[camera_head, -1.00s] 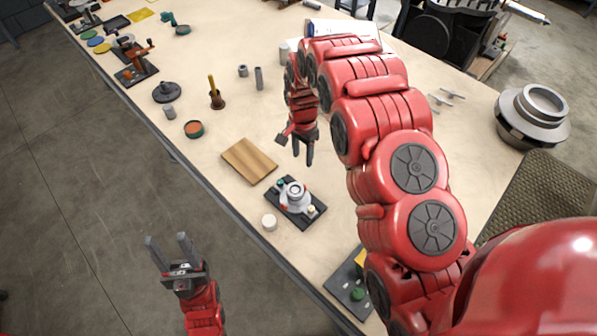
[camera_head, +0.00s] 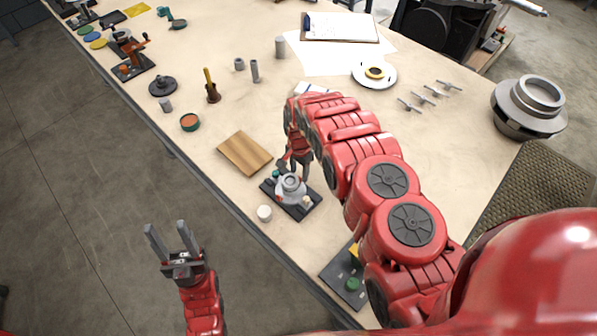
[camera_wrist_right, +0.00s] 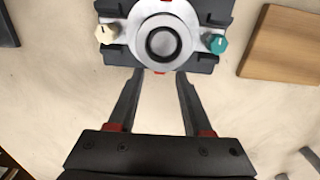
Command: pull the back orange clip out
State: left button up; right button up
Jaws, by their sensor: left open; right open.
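The grey round casing (camera_head: 291,186) sits on a dark base (camera_head: 305,211) near the table's front edge; the right wrist view also shows the casing (camera_wrist_right: 183,20) from above. An orange-red clip (camera_wrist_right: 161,72) shows at the casing side facing my right gripper. Another red bit (camera_wrist_right: 166,1) shows at the opposite side, cut by the frame edge. My right gripper (camera_wrist_right: 160,77) is open, its fingertips at the base's edge on either side of the near clip; contact cannot be told. My left gripper (camera_head: 166,227) is open and empty, off the table's front edge.
A cream knob (camera_wrist_right: 105,34) and a teal knob (camera_wrist_right: 215,43) flank the casing. A wooden board (camera_head: 245,153) lies to its left, a white cylinder (camera_head: 264,212) in front. A dark box with a green button (camera_head: 352,284) stands at the front right.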

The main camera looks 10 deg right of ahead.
jog(key=shift+s+f, duration=0.1)
jog(key=shift+f, duration=1)
grip_shut()
jog(key=shift+f, duration=0.1)
dwell(0.7)
